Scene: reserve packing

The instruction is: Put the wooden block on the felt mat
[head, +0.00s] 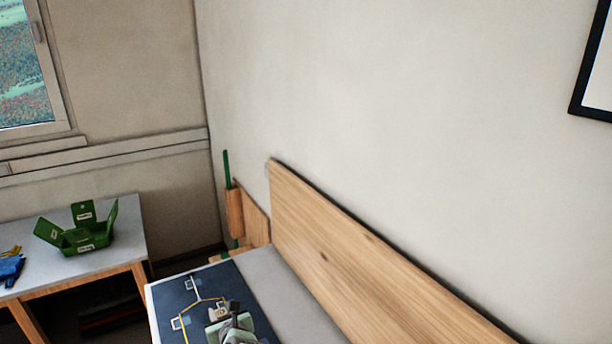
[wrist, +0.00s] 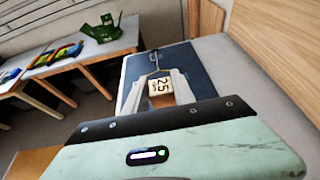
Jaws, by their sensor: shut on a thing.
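The wooden block (wrist: 160,87) is pale, with dark figures that look like 25 on its face. My gripper (wrist: 160,80) is shut on it, with one pale finger on each side. In the head view the block (head: 219,313) and my gripper (head: 226,312) are small, near the bottom edge. A dark blue mat (head: 205,282), seemingly the felt mat, lies on the table beyond and under them in the picture. It carries pale and yellow line markings and also shows in the wrist view (wrist: 182,60). Whether the block touches it I cannot tell.
A wooden board (head: 330,250) stands along the table's right side, with a bare grey strip (head: 283,285) beside the mat. A separate table (head: 110,262) at the left holds an open green box (head: 84,238) and blue items (head: 10,269).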

